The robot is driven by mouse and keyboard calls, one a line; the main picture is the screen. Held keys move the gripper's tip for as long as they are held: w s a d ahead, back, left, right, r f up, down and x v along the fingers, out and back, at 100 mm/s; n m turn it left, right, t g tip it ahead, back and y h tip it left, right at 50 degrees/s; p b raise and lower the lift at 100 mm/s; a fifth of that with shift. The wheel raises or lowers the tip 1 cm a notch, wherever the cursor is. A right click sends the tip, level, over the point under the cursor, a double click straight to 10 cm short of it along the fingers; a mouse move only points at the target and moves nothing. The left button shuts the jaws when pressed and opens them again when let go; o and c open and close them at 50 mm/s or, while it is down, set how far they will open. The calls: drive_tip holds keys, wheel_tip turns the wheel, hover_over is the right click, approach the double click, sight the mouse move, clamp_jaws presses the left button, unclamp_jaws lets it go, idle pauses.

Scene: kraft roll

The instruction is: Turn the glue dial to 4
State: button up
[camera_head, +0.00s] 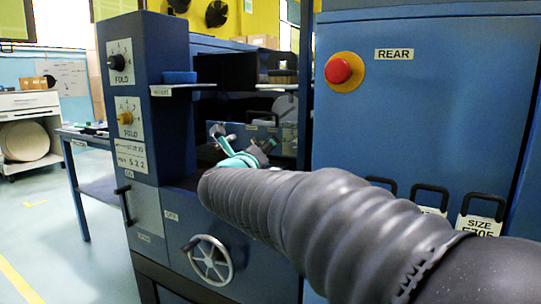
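Two dials sit on the blue panel at the left. The upper dial (117,62) has a black knob on a white plate, and the lower dial (125,118) has a brass-yellow knob on a white plate. The word under each looks like FOLD; I cannot read a GLUE label. The small scale marks and pointer settings are too small to tell. My gripper (244,139), teal and grey, is right of the dial panel, apart from both dials. Its fingers are spread with nothing seen between them. My dark arm covers the lower middle of the view.
A red button (338,70) on a yellow base is on the blue cabinet marked REAR. A handwheel (210,260) and a lever handle (123,200) stick out below the dials. A shelf with a blue block (179,77) juts out right of the panel. Open floor lies at the left.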

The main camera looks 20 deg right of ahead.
sight(293, 147)
drive_tip(key=w+d+m+g+h, duration=0.1)
drive_tip(key=w+d, duration=0.2)
drive_tip(key=d, duration=0.1)
drive_tip(key=w+d+f+m+g, duration=0.1)
drive_tip(key=w+d+m, duration=0.1)
drive_tip(key=w+d, duration=0.1)
drive_tip(key=w+d+f+m+h, duration=0.1)
drive_tip(key=w+d+m, duration=0.1)
drive_tip(key=w+d, duration=0.1)
drive_tip(key=shift+w+d+f+g+h, duration=0.1)
drive_tip(key=shift+w+d+g+h, duration=0.1)
drive_tip(key=shift+d, duration=0.25)
drive_tip(key=shift+w+d+f+g+h, duration=0.1)
drive_tip(key=shift+w+d+g, duration=0.1)
drive_tip(key=shift+d, duration=0.2)
drive_tip(key=shift+s, duration=0.1)
drive_tip(key=shift+c, duration=0.3)
drive_tip(key=c, duration=1.1)
